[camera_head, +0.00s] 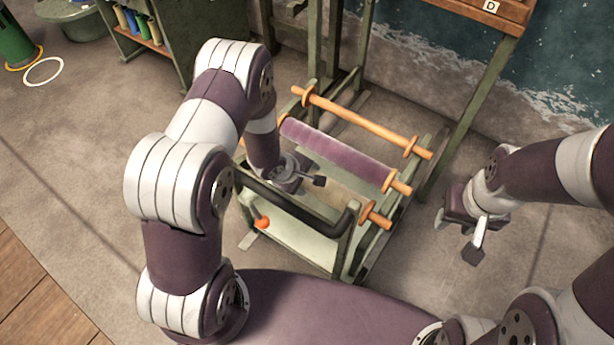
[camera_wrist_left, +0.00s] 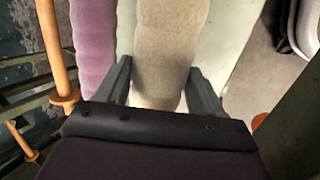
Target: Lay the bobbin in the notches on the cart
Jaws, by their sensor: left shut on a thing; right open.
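A bobbin with a beige winding and orange ends (camera_head: 376,215) lies along the near side of the cart (camera_head: 290,235), mostly hidden by my left arm in the head view. In the left wrist view the beige winding (camera_wrist_left: 163,50) runs between the fingers. My left gripper (camera_head: 306,179) is shut on it. A purple-wound bobbin (camera_head: 340,155) and a bare orange rod (camera_head: 360,121) lie farther back across the cart. I cannot tell whether the held bobbin touches the notches. My right gripper (camera_head: 477,238) is open and empty, right of the cart.
The cart's dark handle (camera_head: 290,205) curves along its near side. A green frame with a wooden top (camera_head: 490,12) stands behind it, with water beyond. A shelf with several coloured spools (camera_head: 138,25) stands at back left. The floor (camera_head: 70,190) at left is clear.

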